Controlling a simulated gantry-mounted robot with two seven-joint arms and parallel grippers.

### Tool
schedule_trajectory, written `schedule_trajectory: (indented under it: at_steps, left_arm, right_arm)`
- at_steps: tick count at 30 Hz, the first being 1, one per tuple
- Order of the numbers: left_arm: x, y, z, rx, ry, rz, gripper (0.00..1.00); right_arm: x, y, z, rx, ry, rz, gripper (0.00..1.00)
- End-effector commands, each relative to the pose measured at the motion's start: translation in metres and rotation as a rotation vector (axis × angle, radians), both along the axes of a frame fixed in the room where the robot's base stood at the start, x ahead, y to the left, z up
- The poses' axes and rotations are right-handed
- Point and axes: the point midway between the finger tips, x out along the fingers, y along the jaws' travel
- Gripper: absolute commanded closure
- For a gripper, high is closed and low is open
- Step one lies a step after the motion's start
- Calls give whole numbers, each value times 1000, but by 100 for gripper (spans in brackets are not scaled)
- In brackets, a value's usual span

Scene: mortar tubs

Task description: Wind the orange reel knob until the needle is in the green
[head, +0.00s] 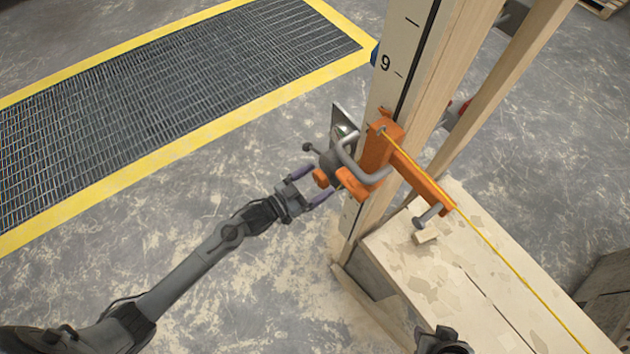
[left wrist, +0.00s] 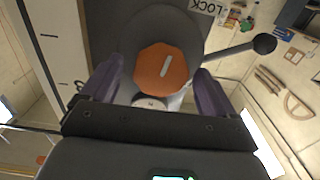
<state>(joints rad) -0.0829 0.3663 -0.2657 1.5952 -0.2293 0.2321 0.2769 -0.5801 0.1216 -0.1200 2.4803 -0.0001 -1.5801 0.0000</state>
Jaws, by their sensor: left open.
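The orange reel knob (left wrist: 160,72) is faceted, with a pale stripe on its face, and sits on a round grey reel housing (left wrist: 165,32). In the head view the knob (head: 321,178) is at the left of the orange bracket on the wooden post. My left gripper (head: 311,186) is open, its two purple fingers reaching toward the knob. In the left wrist view the fingers stand left and right of the knob, with gaps visible. A small pale round face (left wrist: 150,103) below the knob is partly hidden; I cannot make out a needle or green band. My right gripper's fingers do not show.
A lever with a black ball (left wrist: 265,43) sticks out beside a LOCK label (left wrist: 208,7). An orange bracket (head: 416,177) carries a yellow line (head: 498,253) over a mortar-stained wooden bench (head: 440,280). A wooden post (head: 440,70) rises behind the reel.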

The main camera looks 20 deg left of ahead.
Motion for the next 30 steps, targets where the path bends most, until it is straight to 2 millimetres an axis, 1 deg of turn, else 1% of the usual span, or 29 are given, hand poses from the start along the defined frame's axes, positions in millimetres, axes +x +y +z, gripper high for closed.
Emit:
schedule_trajectory:
  at_steps: [1, 11, 20, 26, 30]
  left_arm:
    - [0, 0, 0, 0, 0, 0, 16]
    - [0, 0, 0, 0, 0, 0, 67]
    - [0, 0, 0, 29, -16, -1, 68]
    - [0, 1, 0, 113, -67, -1, 68]
    - [0, 0, 1, 205, -124, -1, 68]
  right_arm:
    - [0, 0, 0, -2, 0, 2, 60]
    - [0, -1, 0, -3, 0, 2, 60]
    - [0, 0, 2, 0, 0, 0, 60]
    - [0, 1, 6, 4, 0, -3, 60]
    - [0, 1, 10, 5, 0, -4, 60]
